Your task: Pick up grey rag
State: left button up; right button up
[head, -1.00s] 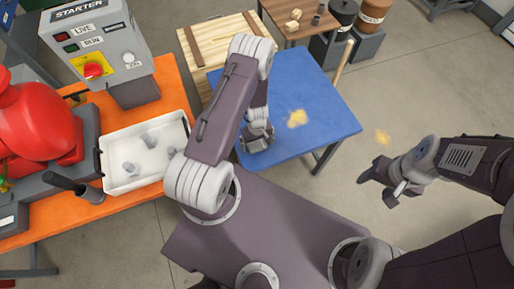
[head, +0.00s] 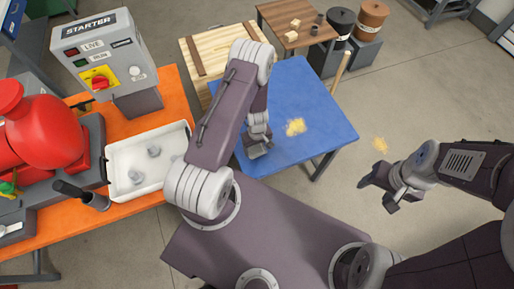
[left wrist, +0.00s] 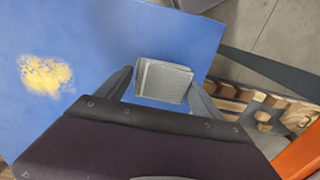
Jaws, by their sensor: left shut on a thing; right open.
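A grey rag (left wrist: 163,82), folded into a square pad, is between the two fingers of my left gripper in the left wrist view. In the head view my left gripper (head: 258,143) is at the near left part of the blue table (head: 325,110), shut on the rag. I cannot tell whether the rag touches the tabletop. My right gripper (head: 378,190) is open and empty, over the floor right of the table.
A yellow-brown dusty patch (head: 295,127) is on the blue table, with another (head: 380,144) on the floor. An orange bench (head: 165,95) at left carries a white tray (head: 122,160) with grey parts, a starter box (head: 100,55) and a red machine (head: 45,130). A wooden crate (head: 215,52) stands behind.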

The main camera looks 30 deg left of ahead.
aim_at(257, 148)
pick_arm(q)
notch_tip(257, 148, up, 25)
jog(key=p, duration=2.3)
jog(key=shift+f, duration=0.2)
jog(key=o, duration=0.5)
jog(key=c, duration=0.4)
jog(key=shift+o, duration=0.2)
